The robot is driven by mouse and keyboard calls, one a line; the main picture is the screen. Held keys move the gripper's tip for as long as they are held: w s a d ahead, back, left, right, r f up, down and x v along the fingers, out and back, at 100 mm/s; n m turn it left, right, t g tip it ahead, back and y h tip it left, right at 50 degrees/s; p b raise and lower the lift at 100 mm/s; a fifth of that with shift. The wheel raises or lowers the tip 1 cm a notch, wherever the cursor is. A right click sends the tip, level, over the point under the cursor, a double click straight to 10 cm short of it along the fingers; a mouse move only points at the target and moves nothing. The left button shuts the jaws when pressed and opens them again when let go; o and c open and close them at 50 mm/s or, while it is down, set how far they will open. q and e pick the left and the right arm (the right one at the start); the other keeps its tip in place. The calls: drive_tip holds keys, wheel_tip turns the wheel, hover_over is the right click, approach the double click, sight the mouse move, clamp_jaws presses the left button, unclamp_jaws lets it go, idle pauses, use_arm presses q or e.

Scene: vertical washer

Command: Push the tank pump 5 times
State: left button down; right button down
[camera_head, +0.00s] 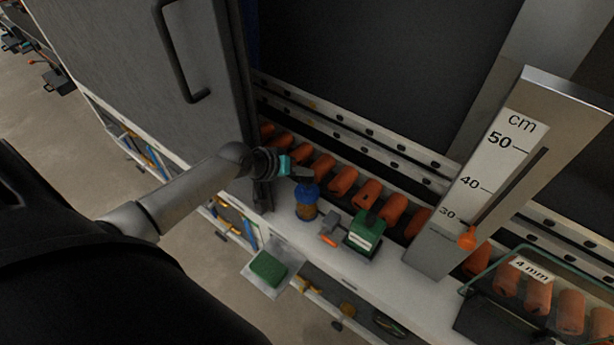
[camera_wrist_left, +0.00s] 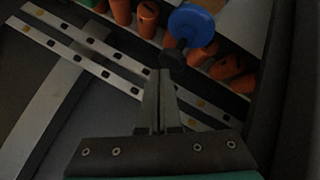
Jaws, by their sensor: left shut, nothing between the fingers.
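A small pump bottle with a blue top and a brown body (camera_head: 306,205) stands on the white ledge; I take it for the tank pump. My left gripper (camera_head: 302,177) reaches in from the left with its fingers just above and beside the blue top. In the left wrist view the fingers (camera_wrist_left: 161,80) are together and empty, pointing towards the blue round top (camera_wrist_left: 192,27). A dark knob (camera_wrist_left: 172,58) sits between the fingertips and the blue disc. I cannot tell whether the fingertips touch it. My right gripper is not in view.
A green box (camera_head: 367,232) and a grey tool with an orange end (camera_head: 331,229) stand right of the bottle. Orange cylinders (camera_head: 343,181) line the rack behind. A centimetre gauge (camera_head: 480,190) rises at right. A green sponge (camera_head: 268,267) lies on a lower tray.

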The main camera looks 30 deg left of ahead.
sight(303, 181)
use_arm(q)
drive_tip(key=shift+s+f+b, duration=0.1)
drive_tip(key=shift+f+b, duration=0.85)
drive_tip(key=shift+f, duration=0.4)
idle(0.8)
drive_tip(key=shift+r, duration=0.1)
drive_tip(key=shift+r+p, duration=1.6)
drive_tip(key=shift+p, duration=0.25)
drive_tip(key=shift+r, duration=0.1)
wheel_tip(303, 181, up, 5)
drive_tip(key=p, duration=0.5)
idle(1.6)
